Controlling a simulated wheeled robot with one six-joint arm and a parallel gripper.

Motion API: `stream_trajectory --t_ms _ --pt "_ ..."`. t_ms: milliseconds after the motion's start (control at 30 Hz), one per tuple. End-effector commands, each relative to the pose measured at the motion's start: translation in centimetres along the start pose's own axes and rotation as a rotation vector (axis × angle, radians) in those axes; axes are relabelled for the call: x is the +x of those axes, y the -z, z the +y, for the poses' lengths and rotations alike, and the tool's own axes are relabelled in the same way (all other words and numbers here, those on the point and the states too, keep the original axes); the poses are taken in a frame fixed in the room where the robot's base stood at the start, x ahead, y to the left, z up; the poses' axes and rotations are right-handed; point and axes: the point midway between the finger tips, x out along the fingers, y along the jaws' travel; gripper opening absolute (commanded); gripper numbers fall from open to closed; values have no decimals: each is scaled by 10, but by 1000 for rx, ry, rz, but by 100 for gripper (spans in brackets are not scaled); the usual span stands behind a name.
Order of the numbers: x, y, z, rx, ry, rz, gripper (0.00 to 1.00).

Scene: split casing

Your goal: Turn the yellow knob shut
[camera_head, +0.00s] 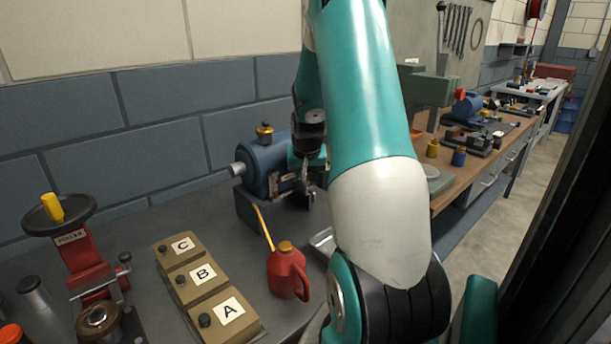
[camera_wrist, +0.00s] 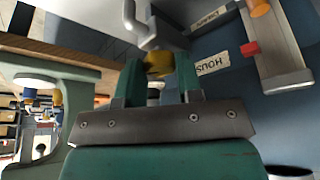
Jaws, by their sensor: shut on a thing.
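The blue casing (camera_head: 262,160) stands on the grey bench against the wall, with a brass-coloured cap (camera_head: 264,131) on top. My gripper (camera_head: 308,190) is at its right front side, largely hidden by my arm in the head view. In the wrist view my gripper (camera_wrist: 159,75) has its two green fingers on either side of the yellow knob (camera_wrist: 159,63), shut on it. A grey bent pipe (camera_wrist: 137,22) shows just beyond the knob. The knob's turn angle is hard to tell.
A red oil can (camera_head: 288,270) with a yellow spout stands in front of the casing. Tan boxes (camera_head: 205,285) marked A, B and C and a red press with a black handwheel (camera_head: 60,214) stand to the left. My arm covers the middle right of the bench.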

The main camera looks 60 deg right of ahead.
Motion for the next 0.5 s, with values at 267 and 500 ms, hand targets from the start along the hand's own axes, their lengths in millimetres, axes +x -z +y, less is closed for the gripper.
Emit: stream_trajectory --t_ms 267,500 --pt "0 0 -1 7 -2 0 9" --pt "0 0 -1 7 -1 0 49"
